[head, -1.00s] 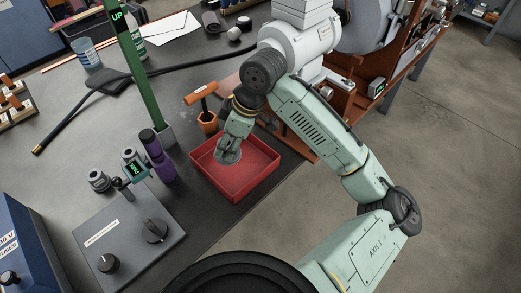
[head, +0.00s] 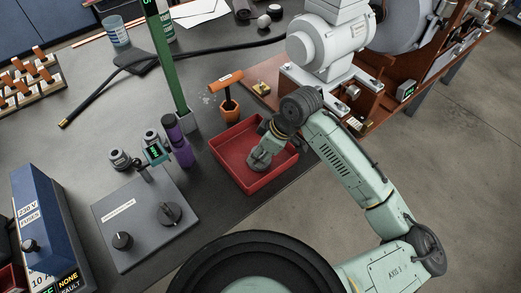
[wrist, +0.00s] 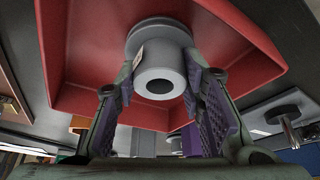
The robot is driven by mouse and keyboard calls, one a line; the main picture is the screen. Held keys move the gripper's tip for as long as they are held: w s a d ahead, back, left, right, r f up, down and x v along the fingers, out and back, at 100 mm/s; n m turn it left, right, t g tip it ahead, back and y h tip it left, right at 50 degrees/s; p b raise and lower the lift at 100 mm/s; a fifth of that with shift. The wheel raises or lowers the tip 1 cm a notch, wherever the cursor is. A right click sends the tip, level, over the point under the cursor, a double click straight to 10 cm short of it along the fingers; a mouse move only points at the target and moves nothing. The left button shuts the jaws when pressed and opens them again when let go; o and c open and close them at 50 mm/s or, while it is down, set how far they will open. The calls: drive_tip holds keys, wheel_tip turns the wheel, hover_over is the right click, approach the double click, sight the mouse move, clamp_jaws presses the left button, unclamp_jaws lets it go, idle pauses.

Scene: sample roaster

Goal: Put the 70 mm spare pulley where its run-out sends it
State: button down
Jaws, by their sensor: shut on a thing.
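A grey pulley (wrist: 162,58) with a wide flange, a bored hub and a small pale label is between my two fingers (wrist: 162,78) in the wrist view. My gripper (head: 262,153) is shut on it, inside or just above the red tray (head: 285,177). The red tray also fills the upper part of the wrist view (wrist: 80,45). The pulley shows only partly in the head view (head: 257,163). I cannot tell whether it touches the tray floor.
A grey control box (head: 143,222) and a blue fuse box (head: 50,225) are at front left. The roaster stands at right.

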drive_tip(key=shift+f, duration=0.2)
drive_tip(key=c, duration=1.1)
unclamp_jaws()
drive_tip(key=shift+o, duration=0.2)
drive_tip(key=shift+r, duration=0.15)
drive_tip(key=shift+r, duration=0.2)
drive_tip(key=b+v, duration=0.2)
drive_tip(key=v, duration=0.9)
drive_tip(key=shift+r, duration=0.35)
drive_tip(key=shift+s+d, duration=0.1)
